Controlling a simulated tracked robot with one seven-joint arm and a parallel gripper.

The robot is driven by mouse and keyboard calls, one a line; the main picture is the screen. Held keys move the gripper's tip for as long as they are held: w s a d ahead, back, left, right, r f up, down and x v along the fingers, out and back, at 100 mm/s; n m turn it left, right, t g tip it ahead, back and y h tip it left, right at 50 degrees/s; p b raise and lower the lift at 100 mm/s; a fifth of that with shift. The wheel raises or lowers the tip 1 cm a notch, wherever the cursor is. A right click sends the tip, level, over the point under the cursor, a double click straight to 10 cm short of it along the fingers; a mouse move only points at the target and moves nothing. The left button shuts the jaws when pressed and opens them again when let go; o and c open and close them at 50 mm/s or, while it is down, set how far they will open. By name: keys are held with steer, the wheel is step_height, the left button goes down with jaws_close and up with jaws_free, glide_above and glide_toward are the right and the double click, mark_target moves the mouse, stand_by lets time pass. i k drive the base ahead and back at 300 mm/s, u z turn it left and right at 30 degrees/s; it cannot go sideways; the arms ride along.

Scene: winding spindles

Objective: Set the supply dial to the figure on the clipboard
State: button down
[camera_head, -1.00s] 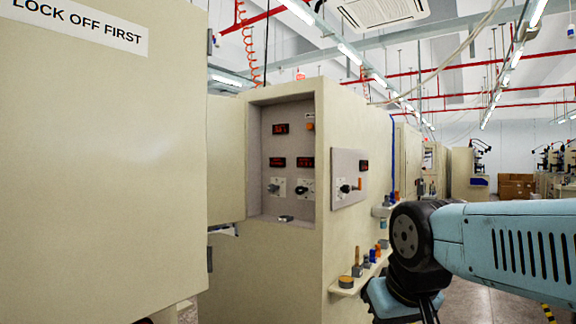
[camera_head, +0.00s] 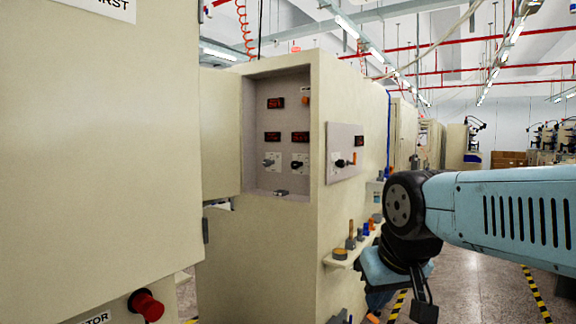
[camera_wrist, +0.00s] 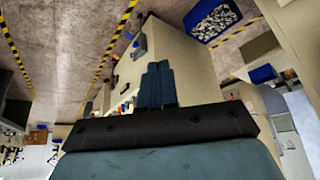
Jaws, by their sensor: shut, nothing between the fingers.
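A beige cabinet has a recessed panel (camera_head: 280,118) with red displays. Below them are two dark knobs on light plates, a left knob (camera_head: 268,163) and a right knob (camera_head: 297,166). A side panel (camera_head: 341,140) carries a third black knob (camera_head: 342,163) and a small red display. Labels and figures are too small to read, so I cannot tell which is the supply dial. I make out no clipboard. My arm hangs right of the cabinet, apart from the knobs.
A shelf (camera_head: 350,252) with small tools juts from the cabinet's side near my arm. A blue bin (camera_wrist: 212,20) shows in the wrist view. Open floor lies at right.

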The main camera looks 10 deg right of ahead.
mark_target(294, 164)
steer(key=z, duration=0.05)
steer(key=k, duration=0.5)
steer(key=z, duration=1.55)
steer(key=i, duration=1.15)
steer(key=u, duration=2.1)
steer(key=i, duration=0.3)
steer(key=z, duration=0.1)
